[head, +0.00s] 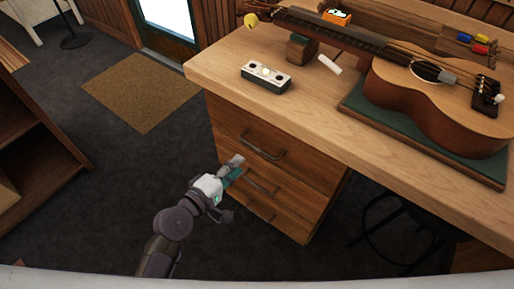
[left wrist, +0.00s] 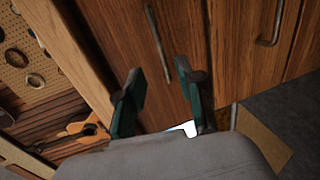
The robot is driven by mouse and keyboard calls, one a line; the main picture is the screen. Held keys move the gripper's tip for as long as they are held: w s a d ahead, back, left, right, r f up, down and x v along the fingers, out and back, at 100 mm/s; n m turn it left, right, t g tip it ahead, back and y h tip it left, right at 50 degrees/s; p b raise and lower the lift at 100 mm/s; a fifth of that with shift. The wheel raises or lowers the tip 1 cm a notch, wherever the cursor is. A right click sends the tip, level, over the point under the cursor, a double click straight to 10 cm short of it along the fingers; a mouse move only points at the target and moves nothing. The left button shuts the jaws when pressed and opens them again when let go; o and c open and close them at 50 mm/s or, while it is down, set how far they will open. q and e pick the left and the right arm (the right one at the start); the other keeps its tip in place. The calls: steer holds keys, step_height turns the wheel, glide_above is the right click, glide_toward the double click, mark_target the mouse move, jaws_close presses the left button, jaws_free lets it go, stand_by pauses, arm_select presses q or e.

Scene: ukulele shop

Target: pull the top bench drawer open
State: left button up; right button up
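The wooden bench has a stack of drawers in its front. The top drawer (head: 296,160) looks shut, flush with the front, and its dark bar handle (head: 263,148) is in plain view. My left gripper (head: 236,168) is in front of the drawers, left of and a little below that handle, apart from it. In the left wrist view my left gripper (left wrist: 160,88) has its two dark green fingers spread with nothing between them. A bar handle (left wrist: 158,43), apparently the top one, lies beyond the fingertips, and another handle (left wrist: 272,22) is to the right. My right gripper is not in view.
On the bench top (head: 222,70) are a ukulele (head: 425,100) on a green mat and a small pale box with knobs (head: 266,76). A lower drawer handle (head: 262,182) is partly behind my gripper. A stool (head: 400,215) stands under the bench at right.

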mark_target(257, 147)
arm_select(q)
steer(key=x, duration=1)
steer(key=shift+w, duration=0.1)
jaws_close()
